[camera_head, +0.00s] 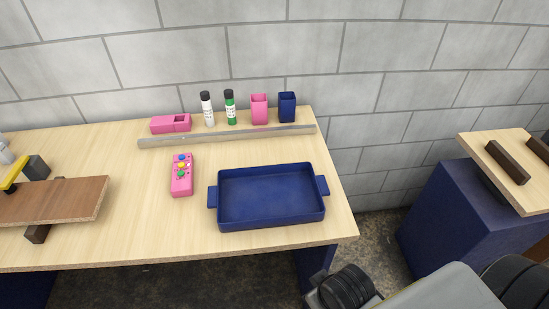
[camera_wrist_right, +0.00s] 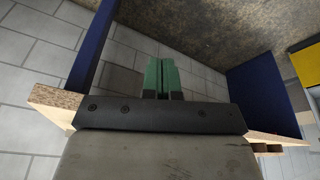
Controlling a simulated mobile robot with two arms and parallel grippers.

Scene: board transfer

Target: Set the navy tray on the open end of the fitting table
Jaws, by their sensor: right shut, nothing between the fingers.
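The navy tray (camera_head: 270,223) is rectangular, with raised walls and a handle tab at each short end. It is empty and stands flat on the right end of a light wooden table (camera_head: 130,225). A second wooden top (camera_head: 505,168) on a navy base is at the far right; I cannot tell which is the fitting table. My right gripper (camera_wrist_right: 160,78) shows green fingers held together in the right wrist view, empty. It is apart from the tray, and its fingers are outside the head view. My left gripper is not in view.
A long grey bar (camera_head: 230,136) lies behind the tray, with bottles and pink and navy holders beyond it. A pink remote (camera_head: 182,175) lies left of the tray. A brown board (camera_head: 60,200) rests at the left. Dark strips (camera_head: 507,161) lie on the right top. A floor gap separates the tables.

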